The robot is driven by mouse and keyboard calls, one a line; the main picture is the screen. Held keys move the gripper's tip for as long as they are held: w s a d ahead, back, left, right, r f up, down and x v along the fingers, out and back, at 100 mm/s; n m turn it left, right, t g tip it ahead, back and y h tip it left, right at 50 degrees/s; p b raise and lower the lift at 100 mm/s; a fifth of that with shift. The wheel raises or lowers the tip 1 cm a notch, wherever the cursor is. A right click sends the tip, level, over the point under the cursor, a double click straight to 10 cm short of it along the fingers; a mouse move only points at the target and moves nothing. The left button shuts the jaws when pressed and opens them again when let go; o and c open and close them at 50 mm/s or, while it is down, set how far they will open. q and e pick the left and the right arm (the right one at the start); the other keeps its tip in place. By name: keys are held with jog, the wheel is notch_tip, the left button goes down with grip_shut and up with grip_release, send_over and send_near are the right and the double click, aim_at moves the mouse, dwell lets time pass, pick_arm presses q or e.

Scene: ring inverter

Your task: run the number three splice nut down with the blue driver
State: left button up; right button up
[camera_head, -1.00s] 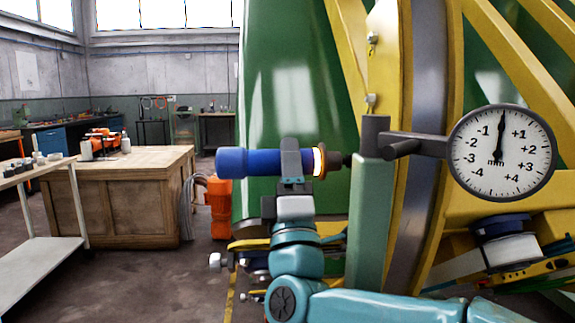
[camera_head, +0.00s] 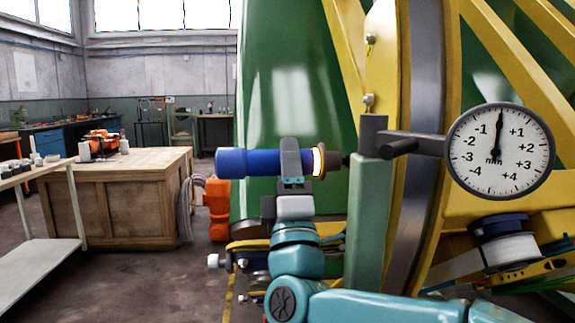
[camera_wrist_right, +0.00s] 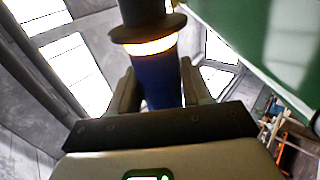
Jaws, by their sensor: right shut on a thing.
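The blue driver (camera_head: 250,162) lies level in my right gripper (camera_head: 291,162). My right gripper is shut around its body, close behind a glowing ring and a tan collar. The driver's dark tip points right, toward the green post and the yellow frame; the post hides where it ends. In the right wrist view the driver (camera_wrist_right: 162,82) stands between the two fingers of the gripper (camera_wrist_right: 158,90), with its lit ring and dark collar beyond them. I cannot make out the number three splice nut in either view. My left gripper is not in view.
A green post (camera_head: 370,220) with a dark bracket carries a round dial gauge (camera_head: 499,151), needle near zero. A yellow frame and a large green curved body fill the right. A wooden bench (camera_head: 120,205), an orange case (camera_head: 218,205) and a white cart (camera_head: 35,270) stand left, over open floor.

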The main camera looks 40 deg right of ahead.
aim_at(259, 174)
jog(key=shift+s+r, duration=0.1)
jog(key=shift+r, duration=0.1)
jog(key=shift+w+a+p, duration=0.15)
jog(key=shift+w+a, duration=0.3)
jog(key=shift+a, duration=0.25)
jog(key=shift+w+a+p, duration=0.1)
jog(key=shift+w+a, duration=0.3)
jog(key=shift+a, duration=0.3)
jog(key=shift+w+a+p, duration=0.15)
jog(key=shift+w+a, duration=0.3)
jog(key=shift+a, duration=0.25)
jog(key=shift+f, duration=0.1)
